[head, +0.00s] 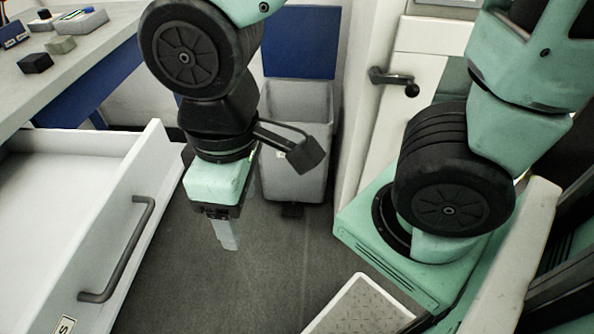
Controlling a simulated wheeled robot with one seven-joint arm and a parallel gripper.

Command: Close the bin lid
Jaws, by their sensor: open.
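The grey bin (295,172) stands on the floor at the back, beyond my arm. Its blue lid (301,42) stands upright behind the open top, so the bin is open. My gripper (229,240) points down in front and to the left of the bin, apart from it. One pale finger shows below the green gripper body, and the gap between the fingers is hidden from this side. Nothing shows held in it. My wrist and its camera arm cover the left part of the bin.
A white drawer (75,240) with a dark handle (122,250) is pulled out at the left, near my gripper. A table (85,50) with small blocks is above it. A door with a dark handle (392,78) is right of the bin. Grey floor (265,285) is clear between.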

